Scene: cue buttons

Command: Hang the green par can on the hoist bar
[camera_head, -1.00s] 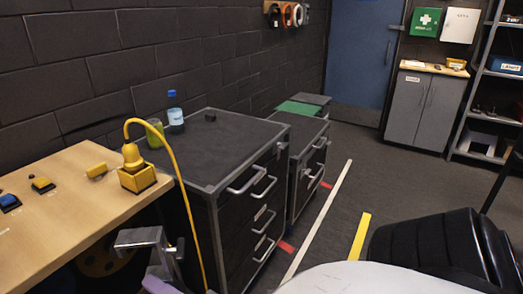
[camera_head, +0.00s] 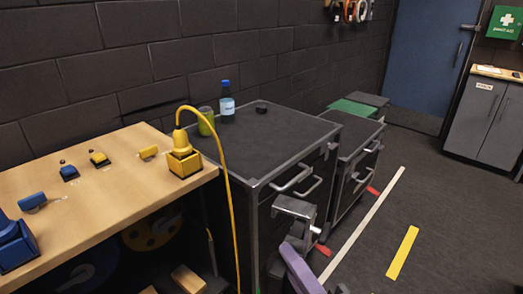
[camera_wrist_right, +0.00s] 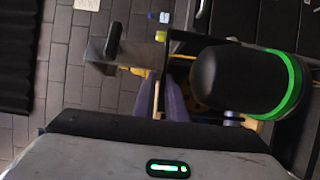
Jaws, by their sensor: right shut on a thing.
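My right gripper (camera_head: 298,265) shows as purple fingers at the bottom of the head view. In the right wrist view its fingers (camera_wrist_right: 163,100) are shut on the green par can (camera_wrist_right: 243,84), which has a rounded black body and a bright green ring. A grey metal hook clamp shows beyond the fingertips in the wrist view (camera_wrist_right: 104,56) and above them in the head view (camera_head: 295,208). The par can's body does not show in the head view. The exact grip point is unclear. The hoist bar is not recognisable in either view. My left gripper is not in view.
A wooden bench (camera_head: 110,200) with blue and yellow buttons and a yellow pendant box (camera_head: 184,164) stands at left, its cable hanging down. A dark drawer cart (camera_head: 285,140) carries a bottle (camera_head: 226,104) and green cup (camera_head: 206,121). Floor at right is open.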

